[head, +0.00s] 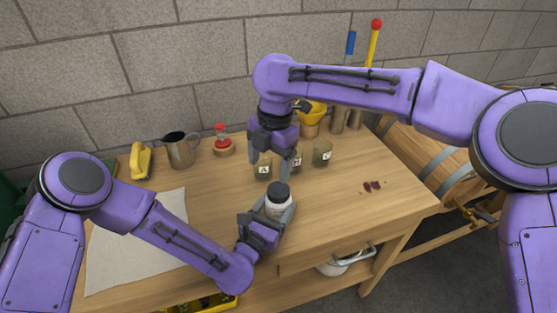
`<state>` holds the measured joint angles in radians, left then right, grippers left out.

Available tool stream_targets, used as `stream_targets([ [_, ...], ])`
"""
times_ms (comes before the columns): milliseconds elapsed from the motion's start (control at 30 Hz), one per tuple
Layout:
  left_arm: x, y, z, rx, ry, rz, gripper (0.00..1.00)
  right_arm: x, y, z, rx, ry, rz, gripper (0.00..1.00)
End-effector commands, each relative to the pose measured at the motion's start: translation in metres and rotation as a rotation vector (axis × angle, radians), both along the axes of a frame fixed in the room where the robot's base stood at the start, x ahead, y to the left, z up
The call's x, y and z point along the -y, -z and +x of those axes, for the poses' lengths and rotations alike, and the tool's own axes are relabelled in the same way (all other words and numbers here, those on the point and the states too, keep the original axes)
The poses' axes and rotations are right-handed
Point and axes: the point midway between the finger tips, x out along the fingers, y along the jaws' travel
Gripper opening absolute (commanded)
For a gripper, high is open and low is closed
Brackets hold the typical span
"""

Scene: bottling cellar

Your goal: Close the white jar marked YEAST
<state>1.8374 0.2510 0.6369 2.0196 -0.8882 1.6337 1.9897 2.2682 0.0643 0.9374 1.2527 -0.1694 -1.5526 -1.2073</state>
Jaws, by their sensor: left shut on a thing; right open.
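A white jar (276,208) stands near the front middle of the wooden table in the head view. A black lid (278,190) sits on top of it; I cannot tell how tight it is. Any marking on the jar is not readable from here. My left gripper (280,213) is shut on the jar's body from the front, its fingers to either side. My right gripper (280,172) points down just above the lid, open, with nothing seen in it.
Small labelled glasses (323,156) stand behind the jar. A pale cloth (125,250) lies at left. Dark red bits (372,186) lie at right.

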Motion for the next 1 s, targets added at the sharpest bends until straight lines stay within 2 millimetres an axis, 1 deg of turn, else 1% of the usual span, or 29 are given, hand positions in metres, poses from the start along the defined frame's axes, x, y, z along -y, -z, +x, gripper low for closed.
stream_targets([
  [33, 0.0, 0.0, 0.0, -0.001, 0.0, 0.0, 0.0, 0.009, 0.0, 0.002, 0.015, -0.07, -0.045, 0.81],
  [100, 0.0, 0.0, 0.0, -0.001, 0.0, 0.0, 0.0, 0.017, 0.0, 0.003, 0.027, -0.136, -0.087, 0.81],
  [167, 0.0, 0.0, 0.0, 0.0, 0.0, 0.0, 0.0, 0.02, 0.0, 0.004, 0.032, -0.163, -0.105, 0.81],
  [433, 0.0, 0.0, 0.0, 0.0, 0.0, 0.0, 0.0, 0.02, 0.001, 0.004, 0.032, -0.168, -0.107, 0.81],
  [533, 0.0, 0.0, 0.0, 0.0, 0.0, 0.0, 0.0, 0.02, 0.006, 0.004, 0.029, -0.167, -0.106, 0.81],
  [667, 0.0, 0.0, 0.0, 0.0, 0.0, 0.0, 0.0, 0.02, 0.024, 0.004, 0.027, -0.166, -0.105, 0.81],
  [833, 0.0, 0.0, 0.0, 0.0, 0.0, 0.0, 0.0, 0.02, 0.054, 0.003, 0.028, -0.166, -0.104, 0.81],
  [1000, 0.0, 0.0, 0.0, 0.0, 0.0, 0.0, 0.0, 0.02, 0.074, 0.004, 0.03, -0.165, -0.105, 0.81],
])
